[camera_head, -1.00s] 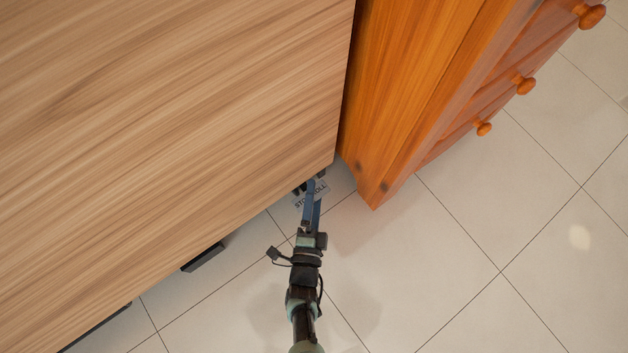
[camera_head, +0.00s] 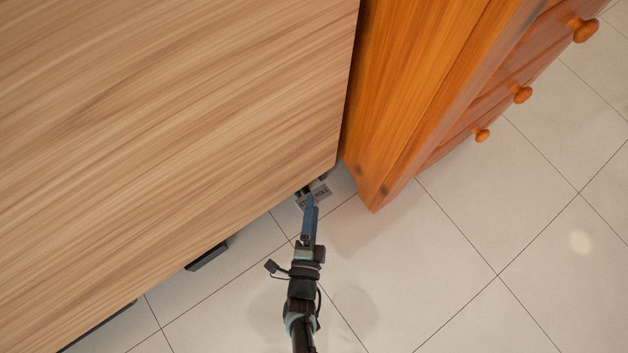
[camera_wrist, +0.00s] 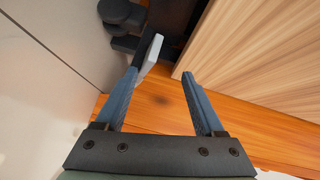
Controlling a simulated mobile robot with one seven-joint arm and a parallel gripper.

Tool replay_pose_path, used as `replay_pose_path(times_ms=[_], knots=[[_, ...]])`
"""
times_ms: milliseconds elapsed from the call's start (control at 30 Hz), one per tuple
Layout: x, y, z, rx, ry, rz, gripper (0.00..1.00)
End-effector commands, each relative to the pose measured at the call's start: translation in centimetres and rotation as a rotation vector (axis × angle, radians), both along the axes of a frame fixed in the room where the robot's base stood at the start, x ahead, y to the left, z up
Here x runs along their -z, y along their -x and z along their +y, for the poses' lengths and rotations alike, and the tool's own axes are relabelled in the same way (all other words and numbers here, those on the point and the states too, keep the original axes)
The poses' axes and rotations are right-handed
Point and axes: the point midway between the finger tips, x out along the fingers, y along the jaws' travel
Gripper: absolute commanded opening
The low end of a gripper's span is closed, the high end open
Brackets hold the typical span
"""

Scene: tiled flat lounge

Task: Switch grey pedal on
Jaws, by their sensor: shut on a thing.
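The grey pedal (camera_wrist: 151,54) is a small light-grey tab on a dark bar in the wrist view. It sits by a black caster (camera_wrist: 122,18) under the wooden unit. In the head view my gripper (camera_head: 309,200) reaches to the unit's lower corner. A small grey lettered plate (camera_head: 318,194) shows there beside the fingertips. The pedal's far end and the exact contact are hidden.
The light wooden top (camera_head: 170,110) overhangs the caster area. An orange wooden drawer cabinet (camera_head: 400,90) with round knobs stands close on the right, leaving a narrow gap. Another dark foot (camera_head: 206,257) shows under the left edge. The tiled floor (camera_head: 440,280) is clear.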

Motion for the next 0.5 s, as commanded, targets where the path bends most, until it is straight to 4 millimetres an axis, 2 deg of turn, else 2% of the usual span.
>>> replay_pose_path(times_ms=[500], knots=[[0.2, 3.6, 0.4, 0.006, -0.001, 0.003, 0.60]])
